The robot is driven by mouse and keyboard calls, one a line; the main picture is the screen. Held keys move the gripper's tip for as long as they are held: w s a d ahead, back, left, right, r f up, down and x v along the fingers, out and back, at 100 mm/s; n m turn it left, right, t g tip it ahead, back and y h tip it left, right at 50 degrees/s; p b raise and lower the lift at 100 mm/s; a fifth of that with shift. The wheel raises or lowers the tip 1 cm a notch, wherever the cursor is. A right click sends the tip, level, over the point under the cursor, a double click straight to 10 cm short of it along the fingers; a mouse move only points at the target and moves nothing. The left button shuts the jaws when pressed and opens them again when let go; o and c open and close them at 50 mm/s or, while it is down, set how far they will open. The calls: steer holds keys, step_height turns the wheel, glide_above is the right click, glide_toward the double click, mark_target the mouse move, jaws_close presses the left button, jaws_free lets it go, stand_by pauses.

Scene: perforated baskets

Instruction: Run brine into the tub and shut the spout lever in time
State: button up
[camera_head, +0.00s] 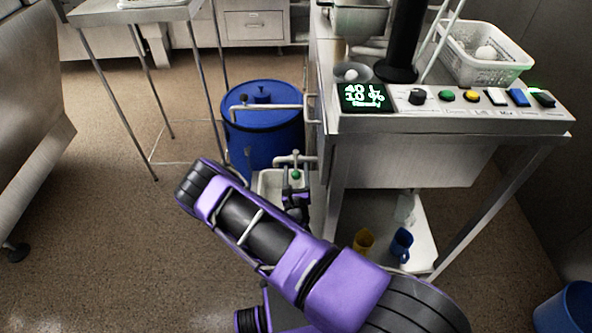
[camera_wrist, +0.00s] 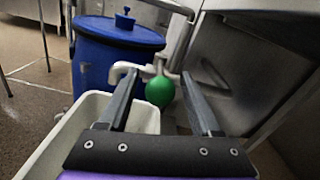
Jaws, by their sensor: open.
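The spout (camera_wrist: 122,68) is a pale bent pipe over the white tub (camera_wrist: 72,128). The spout lever's green ball knob (camera_wrist: 160,91) is beside it, between my open gripper's (camera_wrist: 158,76) two fingers. I cannot tell whether the fingers touch the knob. In the head view, the tub (camera_head: 268,182) stands on the floor by the steel stand. The green knob (camera_head: 295,174) shows just beyond my gripper (camera_head: 294,190). My gripper and arm hide part of the tub. I see no stream of brine from the spout, and the tub's fill level is hidden.
A blue lidded barrel (camera_head: 262,133) stands behind the tub. The steel stand (camera_head: 410,158) to the right carries a lit display (camera_head: 364,97) with buttons and a perforated basket (camera_head: 482,62). Yellow (camera_head: 363,242) and blue cups (camera_head: 401,244) sit on its lower shelf.

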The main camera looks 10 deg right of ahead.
steer(key=shift+w+d, duration=0.1)
steer(key=shift+w, duration=0.5)
jaws_close()
stand_by(1.1)
